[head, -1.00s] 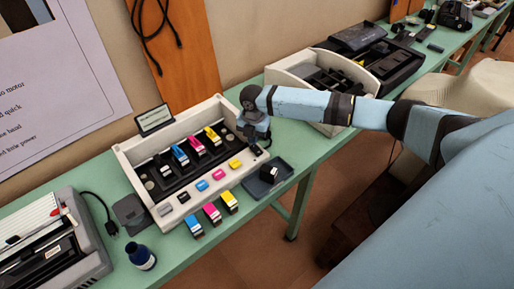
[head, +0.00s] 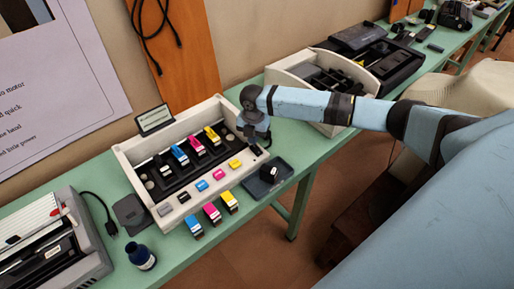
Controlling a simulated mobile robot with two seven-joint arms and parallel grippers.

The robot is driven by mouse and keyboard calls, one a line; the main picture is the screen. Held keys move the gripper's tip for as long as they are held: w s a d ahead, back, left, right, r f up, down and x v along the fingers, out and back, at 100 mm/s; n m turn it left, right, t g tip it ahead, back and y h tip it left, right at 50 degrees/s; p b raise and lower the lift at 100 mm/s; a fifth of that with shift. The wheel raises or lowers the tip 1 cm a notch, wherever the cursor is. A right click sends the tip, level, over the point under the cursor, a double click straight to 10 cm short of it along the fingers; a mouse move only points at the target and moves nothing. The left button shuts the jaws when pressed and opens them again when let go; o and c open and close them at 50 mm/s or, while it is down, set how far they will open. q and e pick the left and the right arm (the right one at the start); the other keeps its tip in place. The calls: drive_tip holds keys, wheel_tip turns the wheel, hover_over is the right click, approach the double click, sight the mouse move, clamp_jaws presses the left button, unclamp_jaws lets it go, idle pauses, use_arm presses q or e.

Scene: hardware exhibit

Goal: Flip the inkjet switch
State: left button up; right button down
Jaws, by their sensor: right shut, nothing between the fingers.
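The inkjet exhibit (head: 128,157) is a cream open box on the green table. Cyan, magenta, yellow and black cartridges stand in its dark bed. Its front panel carries a row of grey, black, cyan, magenta and yellow pieces. I cannot make out for sure which part is the switch; my gripper may hide it. My right gripper (head: 258,146) is shut and empty, pointing down at the right end of the exhibit. Whether its tips touch the panel is not clear. My left gripper is not in the head view.
Loose cyan (head: 194,228), magenta (head: 212,213) and yellow (head: 230,201) cartridges lie in front. A dark tray (head: 282,184) with a black cartridge sits at the right. A dark blue bottle (head: 141,256) and an open printer (head: 50,245) stand at the left. Another cream unit (head: 293,80) is behind my arm.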

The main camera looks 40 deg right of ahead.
drive_tip(key=shift+f+b, duration=0.5)
drive_tip(key=shift+f, duration=0.95)
idle(0.8)
drive_tip(key=shift+s+r, duration=0.1)
wheel_tip(320, 180, up, 5)
drive_tip(key=p, duration=0.5)
drive_tip(key=shift+r+p, duration=0.1)
drive_tip(key=shift+p, duration=0.2)
drive_tip(key=shift+r+p, duration=0.8)
drive_tip(key=shift+r, duration=0.1)
drive_tip(key=shift+f, duration=0.1)
